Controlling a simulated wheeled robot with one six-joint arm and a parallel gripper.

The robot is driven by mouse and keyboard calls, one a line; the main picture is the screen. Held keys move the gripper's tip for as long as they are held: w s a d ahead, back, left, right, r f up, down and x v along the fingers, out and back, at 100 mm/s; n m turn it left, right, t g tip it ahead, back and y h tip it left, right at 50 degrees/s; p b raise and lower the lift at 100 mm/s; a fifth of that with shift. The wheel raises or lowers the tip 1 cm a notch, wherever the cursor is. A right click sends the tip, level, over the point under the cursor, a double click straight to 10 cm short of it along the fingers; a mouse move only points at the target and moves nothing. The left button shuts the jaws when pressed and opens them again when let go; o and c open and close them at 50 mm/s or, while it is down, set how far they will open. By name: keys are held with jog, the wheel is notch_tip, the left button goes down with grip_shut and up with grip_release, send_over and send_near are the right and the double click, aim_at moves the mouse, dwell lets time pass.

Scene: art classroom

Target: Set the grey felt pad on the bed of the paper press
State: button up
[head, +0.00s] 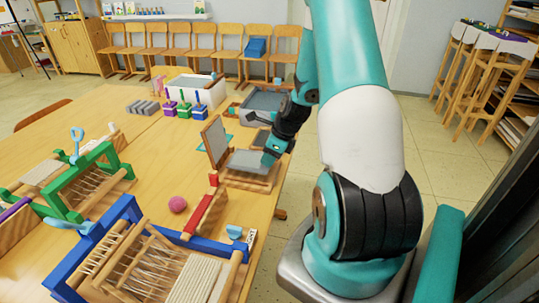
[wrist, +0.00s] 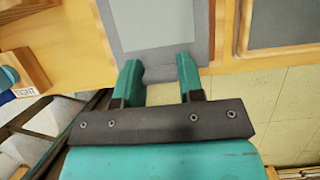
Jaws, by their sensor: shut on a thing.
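The paper press (head: 263,185) stands near the table's right edge, with a wooden base and its hinged board (head: 215,140) raised at the left. The grey felt pad (head: 248,163) is over the press bed, roughly level; I cannot tell whether it touches the bed. My gripper (head: 272,153) is at the pad's right side, shut on its edge. In the wrist view, the fingers of my gripper (wrist: 159,80) stand on both sides of the pad's near end (wrist: 158,70). The pad hides most of the bed.
A dark panel in a wooden frame (wrist: 288,22) lies close to the right in the wrist view. A grey tray (head: 262,103) and a white bin (head: 205,92) stand behind. Blue (head: 125,207) and green (head: 70,215) looms and a pink ball (head: 177,204) are in front and left.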

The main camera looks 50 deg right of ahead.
jog(key=shift+f, duration=0.3)
jog(key=shift+f+b, duration=0.4)
jog(key=shift+f, duration=0.15)
jog(key=shift+f, duration=0.55)
dwell(1.6)
dwell(0.3)
jog(key=o, duration=1)
jog(key=p+v, duration=0.1)
jog(key=v, duration=1.6)
jog(key=shift+s+r, duration=0.15)
